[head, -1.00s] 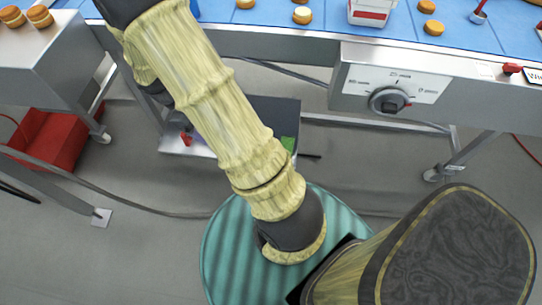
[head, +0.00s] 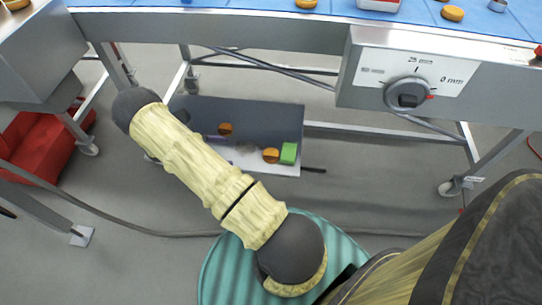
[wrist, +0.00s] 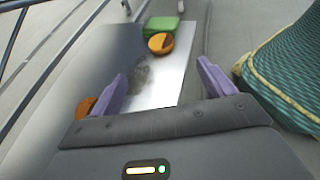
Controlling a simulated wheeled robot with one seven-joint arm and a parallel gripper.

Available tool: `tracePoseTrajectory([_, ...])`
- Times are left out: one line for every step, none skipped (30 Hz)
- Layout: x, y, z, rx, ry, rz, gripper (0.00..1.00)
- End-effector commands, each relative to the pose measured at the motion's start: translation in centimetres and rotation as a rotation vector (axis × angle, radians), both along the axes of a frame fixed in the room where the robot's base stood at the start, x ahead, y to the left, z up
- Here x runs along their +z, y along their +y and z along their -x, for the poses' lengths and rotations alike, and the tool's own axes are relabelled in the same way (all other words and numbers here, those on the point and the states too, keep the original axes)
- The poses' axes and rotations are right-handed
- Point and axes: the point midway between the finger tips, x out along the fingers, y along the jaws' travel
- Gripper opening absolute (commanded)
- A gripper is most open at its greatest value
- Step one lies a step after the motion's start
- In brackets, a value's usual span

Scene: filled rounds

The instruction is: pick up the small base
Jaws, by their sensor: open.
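Two orange-brown round pieces lie on the low grey shelf under the line. One round (head: 271,155) is beside a green block (head: 289,153); both also show in the wrist view, the round (wrist: 160,45) ahead of my gripper and the block (wrist: 164,26) just beyond. The other round (head: 225,128) is farther left; in the wrist view it (wrist: 85,107) is partly hidden by the left finger. I cannot tell which is the small base. My gripper (wrist: 164,88) is open and empty, its purple fingers above the shelf, with a dull grey patch between and beyond them.
The shelf (head: 250,112) sits low, beneath the blue-topped line (head: 240,4) with its dial box (head: 407,92). Metal legs and bars stand around it. A red bin (head: 38,148) is at the left. More rounds (head: 452,13) lie on the line.

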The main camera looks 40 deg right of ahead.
Motion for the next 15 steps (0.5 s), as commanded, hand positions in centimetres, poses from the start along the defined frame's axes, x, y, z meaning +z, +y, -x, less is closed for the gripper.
tracePoseTrajectory([0.0,-0.1,0.0,-0.001,0.000,0.000,0.81])
tracePoseTrajectory([-0.1,-0.2,0.1,-0.001,0.000,0.000,0.81])
tracePoseTrajectory([-0.2,-0.3,0.2,-0.002,0.001,0.000,0.81])
tracePoseTrajectory([-0.3,-0.6,0.3,-0.003,0.000,0.000,0.81])
tracePoseTrajectory([-0.5,-0.8,0.5,-0.003,0.000,0.000,0.81])
tracePoseTrajectory([-0.7,-1.3,0.7,-0.003,0.000,0.000,0.81])
tracePoseTrajectory([-0.9,-1.7,0.9,-0.004,0.001,0.000,0.81])
tracePoseTrajectory([-1.1,-2.0,1.2,-0.004,0.001,-0.001,0.81])
tracePoseTrajectory([-1.4,-2.6,1.5,-0.005,0.002,-0.001,0.81])
tracePoseTrajectory([-1.6,-3.1,1.7,-0.004,0.001,-0.001,0.81])
tracePoseTrajectory([-1.8,-3.5,1.9,-0.005,0.001,0.000,0.81])
tracePoseTrajectory([-2.1,-4.1,2.3,-0.005,0.001,0.000,0.81])
tracePoseTrajectory([-2.3,-4.5,2.5,-0.004,0.001,-0.001,0.81])
tracePoseTrajectory([-2.5,-5.0,2.7,-0.005,0.001,-0.002,0.81])
tracePoseTrajectory([-2.8,-5.5,3.0,-0.005,0.002,-0.001,0.81])
